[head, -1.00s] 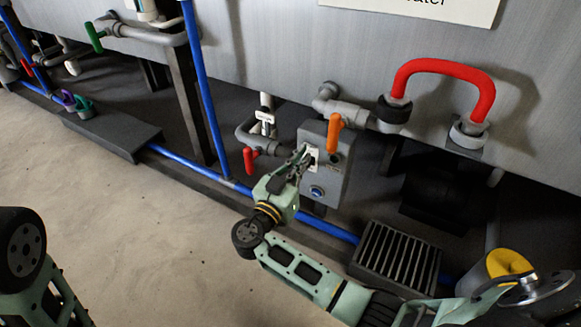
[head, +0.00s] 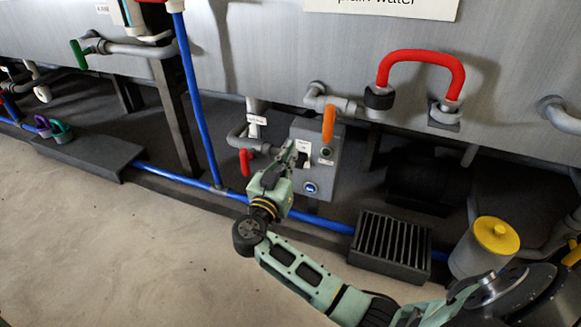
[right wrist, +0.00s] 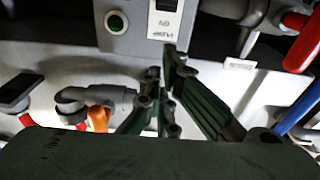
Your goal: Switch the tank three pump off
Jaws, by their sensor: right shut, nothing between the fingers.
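A grey pump control box (head: 328,180) stands under the tank wall. It carries a white switch plate (head: 304,146) with a dark switch, a small round button (head: 326,152) and a blue round sign (head: 310,187). My left gripper is out of view.
An orange valve handle (head: 329,122) hangs close above the box. A red valve handle (head: 245,162) is to its left. A red hose (head: 420,56) loops on the tank. A slatted grate (head: 391,243) and a yellow-lidded container (head: 496,236) are at the lower right. Open floor lies at the left.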

